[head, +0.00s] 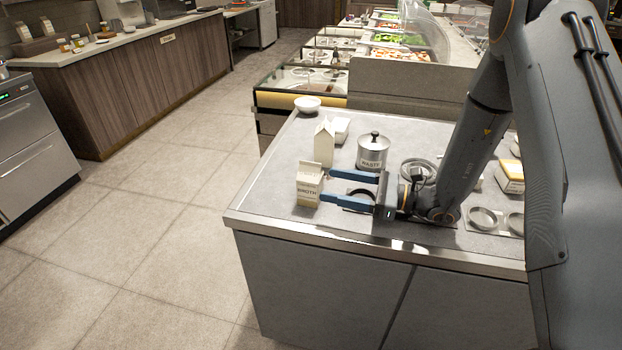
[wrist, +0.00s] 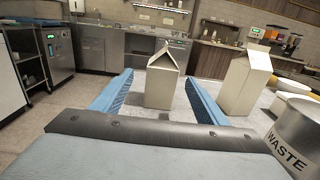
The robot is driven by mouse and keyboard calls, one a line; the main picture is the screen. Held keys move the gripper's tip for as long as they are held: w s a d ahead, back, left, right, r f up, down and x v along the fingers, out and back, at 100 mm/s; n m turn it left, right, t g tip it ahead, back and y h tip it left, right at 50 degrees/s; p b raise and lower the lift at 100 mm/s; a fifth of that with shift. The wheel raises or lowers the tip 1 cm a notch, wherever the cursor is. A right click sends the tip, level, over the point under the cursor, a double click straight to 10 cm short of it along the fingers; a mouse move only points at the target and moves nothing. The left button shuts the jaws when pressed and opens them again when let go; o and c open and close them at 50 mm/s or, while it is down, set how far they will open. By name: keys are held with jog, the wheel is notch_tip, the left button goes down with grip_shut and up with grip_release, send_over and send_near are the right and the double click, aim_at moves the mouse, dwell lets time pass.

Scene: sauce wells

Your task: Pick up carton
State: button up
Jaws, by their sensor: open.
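Two gable-topped cartons stand upright on the grey counter (head: 262,195). The nearer carton (head: 309,184), labelled BROTH, stands at the counter's left front. It shows in the wrist view (wrist: 162,80) ahead of and between the two blue fingers. The farther carton (head: 323,144) is plain on the side I see and stands to the right in the wrist view (wrist: 246,80). My gripper (head: 325,186) is open, low over the counter and pointing left. Its fingertips reach close to the BROTH carton; I cannot tell whether they touch it.
A metal canister (head: 372,152) marked WASTE stands just behind my gripper. A white bowl (head: 307,104) and a small white box (head: 341,130) are farther back. Metal wells (head: 483,218) and a yellow-white box (head: 510,177) lie right. The counter's left edge is near the cartons.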

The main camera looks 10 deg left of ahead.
aim_at(321, 179)
jog(key=shift+w+a+r+p, duration=0.1)
jog(key=shift+a+p, duration=0.2)
jog(key=shift+a, duration=0.7)
jog(key=shift+w+a+r+p, duration=0.1)
jog(key=shift+w+a+p, duration=0.25)
jog(key=shift+a, duration=0.5)
jog(key=shift+w+a+f+p, duration=0.1)
jog(key=shift+w+a+p, duration=0.1)
jog(key=shift+a+p, duration=0.5)
jog(key=shift+w+a+r+p, duration=0.1)
jog(key=shift+w+a+p, duration=0.15)
jog(key=shift+a, duration=0.8)
jog(key=c, duration=1.5)
jog(key=shift+c, duration=0.2)
jog(key=shift+r, duration=0.1)
